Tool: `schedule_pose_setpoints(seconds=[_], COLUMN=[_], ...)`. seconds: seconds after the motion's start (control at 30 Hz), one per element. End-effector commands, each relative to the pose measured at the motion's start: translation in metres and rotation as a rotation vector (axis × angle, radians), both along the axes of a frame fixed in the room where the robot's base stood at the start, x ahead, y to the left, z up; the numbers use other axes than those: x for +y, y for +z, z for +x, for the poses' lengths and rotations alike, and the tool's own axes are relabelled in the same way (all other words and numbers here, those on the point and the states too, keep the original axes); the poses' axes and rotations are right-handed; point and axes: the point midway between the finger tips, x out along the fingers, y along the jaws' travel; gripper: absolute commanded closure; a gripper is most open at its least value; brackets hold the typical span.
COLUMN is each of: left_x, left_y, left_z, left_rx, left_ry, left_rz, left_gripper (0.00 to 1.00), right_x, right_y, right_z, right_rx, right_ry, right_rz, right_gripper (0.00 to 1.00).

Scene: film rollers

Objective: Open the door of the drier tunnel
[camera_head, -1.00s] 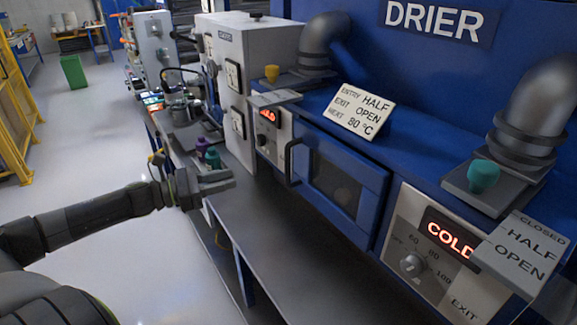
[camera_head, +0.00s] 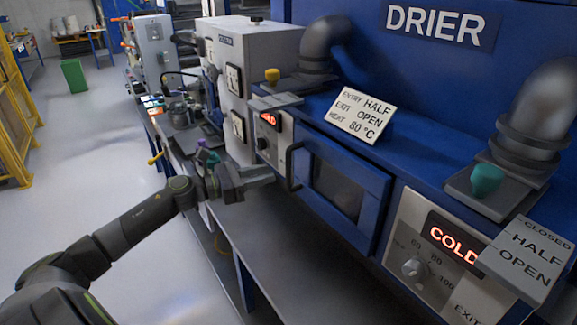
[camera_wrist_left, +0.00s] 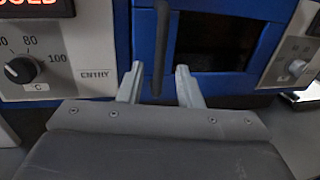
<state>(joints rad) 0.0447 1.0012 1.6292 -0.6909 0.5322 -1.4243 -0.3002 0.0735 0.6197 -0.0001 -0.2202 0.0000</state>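The drier tunnel is the blue machine under the DRIER sign (camera_head: 439,22). Its blue door (camera_head: 371,185) has a dark window and looks shut. A dark vertical bar handle (camera_head: 292,166) is on the door's left side. My left gripper (camera_head: 268,175) is just left of the handle, pointing at it. In the left wrist view my left gripper (camera_wrist_left: 158,84) is open, with one finger on each side of the handle (camera_wrist_left: 161,40). I cannot tell whether the handle is between the fingertips or just beyond them. My right gripper is not in view.
A grey bench (camera_head: 290,245) runs below the door. An entry panel (camera_head: 270,140) and an exit panel (camera_head: 425,255) flank the door, both displays reading COLD. A settings card (camera_head: 360,115) stands on the ledge above. A grey cabinet (camera_head: 240,60) is at the left.

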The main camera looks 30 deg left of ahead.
Motion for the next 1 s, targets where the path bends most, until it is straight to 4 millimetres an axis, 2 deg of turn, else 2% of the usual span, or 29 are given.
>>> schedule_pose_setpoints(seconds=[0.3, 0.5, 0.93, 1.0], left_x=[-0.025, -0.037, -0.042, -0.042], left_y=[0.005, 0.003, 0.000, 0.000], left_z=[0.036, 0.055, 0.062, 0.062], left_rx=[-0.001, 0.000, 0.002, 0.002], left_ry=[-0.001, 0.000, -0.001, -0.001], left_rz=[-0.006, -0.002, 0.000, 0.001], left_gripper=[0.68, 0.68, 0.68, 0.74], right_x=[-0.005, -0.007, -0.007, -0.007], right_y=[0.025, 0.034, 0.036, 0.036], right_z=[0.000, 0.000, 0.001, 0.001], right_rx=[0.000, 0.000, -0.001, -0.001], right_ry=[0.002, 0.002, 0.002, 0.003], right_rz=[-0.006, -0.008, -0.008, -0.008], right_gripper=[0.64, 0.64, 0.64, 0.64])
